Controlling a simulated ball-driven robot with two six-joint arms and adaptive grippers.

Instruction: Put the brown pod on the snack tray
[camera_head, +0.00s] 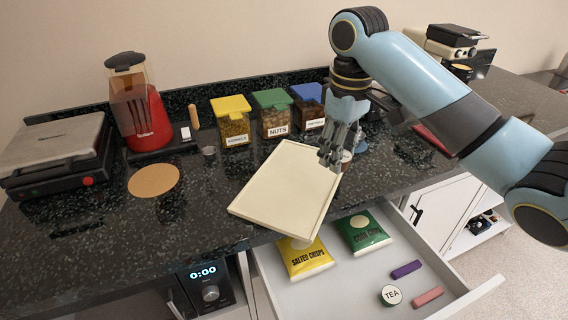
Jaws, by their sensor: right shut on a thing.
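The snack tray (283,190) is a cream rectangular tray with a low rim, lying askew on the dark counter. Its near corner reaches past the counter's front edge above the open drawer. My right gripper (330,158) points down at the tray's far right corner. Its fingers are shut on a small brownish thing with a pale top, which looks like the brown pod (346,157). The fingers hide most of it, and I cannot tell whether it touches the tray. The tray's visible surface is bare. My left gripper is out of view.
The open drawer (355,292) holds yellow crisps (305,258), a green packet (361,232), a TEA tin (390,295), and purple and pink bars. Lidded jars (276,115), a red blender (140,110) and a grill (55,150) stand behind and left. A cork mat (153,180) lies left.

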